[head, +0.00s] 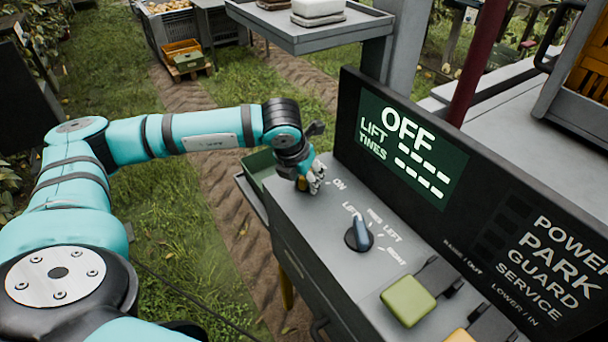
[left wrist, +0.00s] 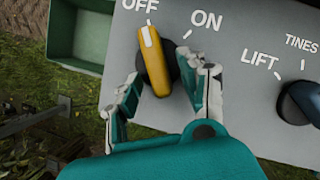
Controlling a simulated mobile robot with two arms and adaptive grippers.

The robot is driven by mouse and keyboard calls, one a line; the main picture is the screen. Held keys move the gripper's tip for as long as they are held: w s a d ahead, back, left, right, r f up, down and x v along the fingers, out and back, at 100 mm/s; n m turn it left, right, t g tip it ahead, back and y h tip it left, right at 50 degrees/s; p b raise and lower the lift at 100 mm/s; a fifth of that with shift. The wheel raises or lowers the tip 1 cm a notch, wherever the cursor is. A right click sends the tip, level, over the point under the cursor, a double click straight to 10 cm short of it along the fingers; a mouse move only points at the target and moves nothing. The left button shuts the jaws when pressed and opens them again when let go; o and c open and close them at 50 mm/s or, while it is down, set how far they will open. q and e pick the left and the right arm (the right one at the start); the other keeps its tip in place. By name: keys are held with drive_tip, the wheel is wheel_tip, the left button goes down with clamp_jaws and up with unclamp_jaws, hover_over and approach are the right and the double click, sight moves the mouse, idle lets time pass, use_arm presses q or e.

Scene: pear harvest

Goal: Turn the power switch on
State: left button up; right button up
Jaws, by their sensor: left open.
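The power switch (left wrist: 154,62) is a yellow rotary knob on the grey panel, seen in the left wrist view. Its white mark points up at the OFF label, with ON to its right. My left gripper (left wrist: 170,78) is open, with one finger on each side of the knob's lower part; I cannot tell whether either touches it. The display (head: 408,145) reads OFF and LIFT TINES with dashes. My right gripper is not in view.
A blue-grey selector knob (head: 361,233) labelled LIFT, TINES, LEFT and RIGHT sits beside the switch. A green paddle (head: 408,300) is nearer on the panel. The upright display housing rises behind the panel. A green bin (left wrist: 82,35) lies beyond its edge.

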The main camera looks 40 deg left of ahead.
use_arm(q)
drive_tip(key=shift+c, duration=0.2)
clamp_jaws()
drive_tip(key=shift+f, duration=0.1)
